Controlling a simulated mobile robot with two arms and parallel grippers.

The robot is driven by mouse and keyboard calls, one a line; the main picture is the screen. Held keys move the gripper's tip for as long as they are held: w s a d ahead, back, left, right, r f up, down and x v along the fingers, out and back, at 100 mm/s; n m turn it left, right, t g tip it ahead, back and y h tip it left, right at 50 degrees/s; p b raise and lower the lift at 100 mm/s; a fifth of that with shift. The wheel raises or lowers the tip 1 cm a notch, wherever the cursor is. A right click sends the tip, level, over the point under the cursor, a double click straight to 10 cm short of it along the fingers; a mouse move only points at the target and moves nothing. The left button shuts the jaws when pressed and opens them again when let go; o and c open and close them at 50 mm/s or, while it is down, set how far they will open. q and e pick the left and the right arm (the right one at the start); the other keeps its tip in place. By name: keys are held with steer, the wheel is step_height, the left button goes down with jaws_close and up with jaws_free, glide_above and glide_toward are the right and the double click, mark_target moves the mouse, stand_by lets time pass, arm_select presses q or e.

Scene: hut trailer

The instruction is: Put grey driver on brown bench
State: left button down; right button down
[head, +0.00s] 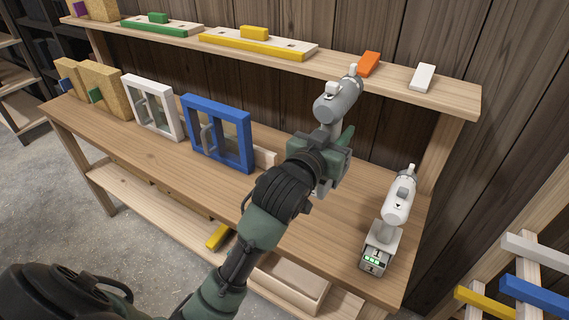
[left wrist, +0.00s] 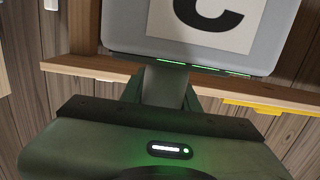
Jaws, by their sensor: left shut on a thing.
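My left gripper (head: 330,148) is shut on the grey driver (head: 338,98) and holds it upright above the brown bench (head: 165,155), in front of the upper shelf. In the left wrist view a grey block with a dark character on a pale label (left wrist: 215,25) fills the top, just beyond the gripper; it looks like part of the grey driver. The gripper hides the driver's lower handle in the head view. My right gripper is not in view.
A white driver (head: 398,200) stands at the bench's right end. Blue (head: 215,135) and white (head: 150,105) framed panels stand along its back left. The upper shelf (head: 450,92) carries coloured blocks. The bench top's front middle looks clear. Coloured bars (head: 535,295) stand at lower right.

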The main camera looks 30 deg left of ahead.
arm_select(q)
step_height(320, 180, down, 20)
steer(key=shift+r+p, duration=0.2)
steer(key=shift+p, duration=0.1)
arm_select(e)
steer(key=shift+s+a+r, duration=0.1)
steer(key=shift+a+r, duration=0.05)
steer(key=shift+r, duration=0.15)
arm_select(q)
steer(key=shift+f, duration=0.1)
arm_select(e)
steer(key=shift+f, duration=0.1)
arm_select(q)
steer(key=c, duration=1)
jaws_free()
steer(key=shift+f, duration=0.15)
steer(key=shift+c, duration=0.2)
steer(key=shift+s, duration=0.1)
steer(key=s+r+b, duration=0.1)
steer(key=s+b, duration=0.1)
steer(key=s, duration=1)
steer(key=shift+a, duration=0.2)
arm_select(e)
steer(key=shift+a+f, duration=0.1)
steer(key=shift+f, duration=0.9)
